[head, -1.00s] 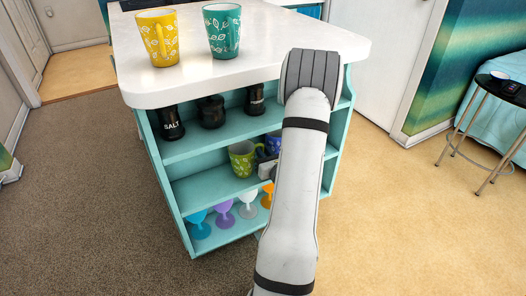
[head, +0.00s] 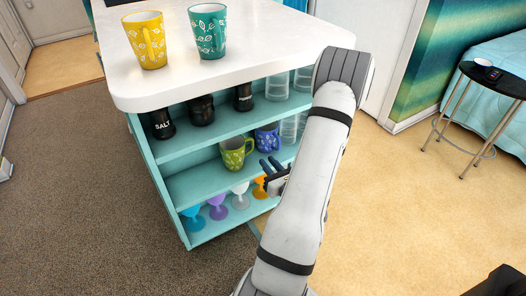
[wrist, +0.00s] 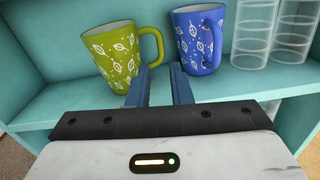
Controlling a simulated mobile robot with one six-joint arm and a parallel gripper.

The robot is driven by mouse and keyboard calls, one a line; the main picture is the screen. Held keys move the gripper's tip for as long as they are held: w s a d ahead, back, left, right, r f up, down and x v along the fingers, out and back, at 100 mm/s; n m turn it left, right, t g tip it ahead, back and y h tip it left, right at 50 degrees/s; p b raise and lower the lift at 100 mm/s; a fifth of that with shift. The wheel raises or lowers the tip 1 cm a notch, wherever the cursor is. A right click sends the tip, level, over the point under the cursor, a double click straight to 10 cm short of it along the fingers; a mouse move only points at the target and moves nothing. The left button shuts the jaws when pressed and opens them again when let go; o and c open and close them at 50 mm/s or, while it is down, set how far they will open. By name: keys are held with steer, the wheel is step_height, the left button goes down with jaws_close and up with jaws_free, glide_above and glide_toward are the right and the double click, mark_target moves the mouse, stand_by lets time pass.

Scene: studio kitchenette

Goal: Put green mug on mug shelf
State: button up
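A lime green mug with white leaf patterns (head: 234,153) stands on the middle shelf of the turquoise shelf unit (head: 187,187). It also shows at the left of the wrist view (wrist: 108,55), with its handle facing right. My gripper (head: 268,167) is at the front of that shelf, to the right of the green mug. In the wrist view its two blue fingers (wrist: 158,80) are apart with nothing between them. The left finger is close to the mug's handle; I cannot tell whether they touch.
A blue mug (wrist: 200,38) stands right of the green mug, with clear glasses (wrist: 254,30) beyond. Colored goblets (head: 218,206) fill the shelf below; dark jars (head: 202,110) stand above. A yellow mug (head: 146,40) and a teal mug (head: 208,32) stand on the white countertop (head: 185,82).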

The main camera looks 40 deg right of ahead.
steer(key=w+a+r+n+g+y, duration=0.1)
steer(key=w+a+r+n+y, duration=0.25)
steer(key=a+n+y, duration=0.35)
steer(key=w+a+r+n+g+y, duration=0.15)
steer(key=a+r+n+y, duration=0.35)
steer(key=a, duration=0.5)
steer(key=s+a+r+n+g+y, duration=0.1)
steer(key=s+a+n+g, duration=0.4)
steer(key=a+n+g, duration=0.35)
steer(key=s+a+n+g, duration=0.5)
steer(key=a+n+g, duration=0.2)
steer(key=a+n, duration=0.25)
steer(key=d+r+n+t+h, duration=0.1)
steer(key=d+r+n+h, duration=0.3)
steer(key=n+h, duration=0.4)
steer(key=shift+s+r+n+t+h, duration=0.2)
steer(key=shift+r+n+t+h, duration=0.15)
steer(key=shift+n, duration=0.55)
steer(key=shift+r+p, duration=0.1)
steer(key=shift+p, duration=0.2)
